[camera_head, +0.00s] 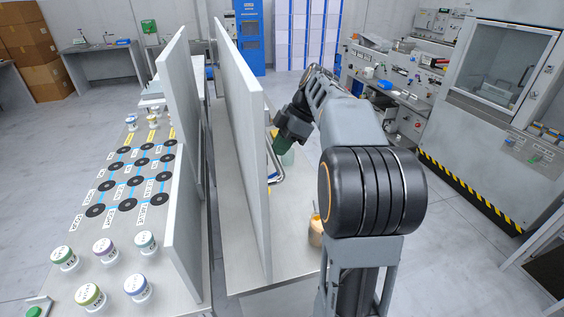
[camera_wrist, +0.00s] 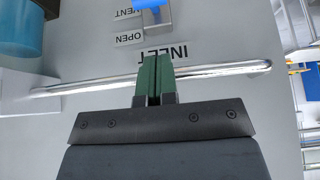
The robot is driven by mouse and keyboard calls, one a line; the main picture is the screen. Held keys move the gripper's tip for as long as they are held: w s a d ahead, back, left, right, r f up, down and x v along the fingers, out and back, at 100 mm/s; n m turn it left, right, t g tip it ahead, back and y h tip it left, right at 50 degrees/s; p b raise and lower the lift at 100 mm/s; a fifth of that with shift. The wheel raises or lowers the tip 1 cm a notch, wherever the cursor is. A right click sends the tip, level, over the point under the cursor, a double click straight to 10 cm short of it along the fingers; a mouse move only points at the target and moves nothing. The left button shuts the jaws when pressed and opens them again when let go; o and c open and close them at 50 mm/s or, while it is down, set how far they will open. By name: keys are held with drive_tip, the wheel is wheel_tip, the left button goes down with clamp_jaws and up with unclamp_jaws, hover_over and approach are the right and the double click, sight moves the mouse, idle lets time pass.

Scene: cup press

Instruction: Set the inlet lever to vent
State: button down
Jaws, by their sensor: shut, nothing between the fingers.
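My gripper (camera_wrist: 153,62) has green fingers pressed together with nothing between them. In the wrist view it is over a pale panel printed INLET (camera_wrist: 163,52), OPEN (camera_wrist: 128,38) and VENT (camera_wrist: 127,13), all upside down. A grey metal block with a blue part (camera_wrist: 151,4), probably the inlet lever, is cut off at the top edge, beyond the fingertips. Its full position cannot be told. A shiny metal tube (camera_wrist: 225,70) runs across behind the fingers. In the head view my gripper (camera_head: 281,147) is right of the tall grey panel, and the lever is hidden.
A tall grey panel (camera_head: 242,150) stands close left of my arm. A blue cylinder (camera_wrist: 30,25) is at the wrist view's upper left. An orange-brown cup (camera_head: 315,232) stands on the bench nearer me. Several labelled cups and black discs are on the left table (camera_head: 190,275).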

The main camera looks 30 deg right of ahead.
sight(275, 174)
wheel_tip(275, 174, down, 3)
drive_tip(key=shift+f, duration=0.2)
drive_tip(key=shift+d+f+p, duration=0.2)
drive_tip(key=shift+f+p, duration=0.1)
drive_tip(key=shift+f, duration=0.5)
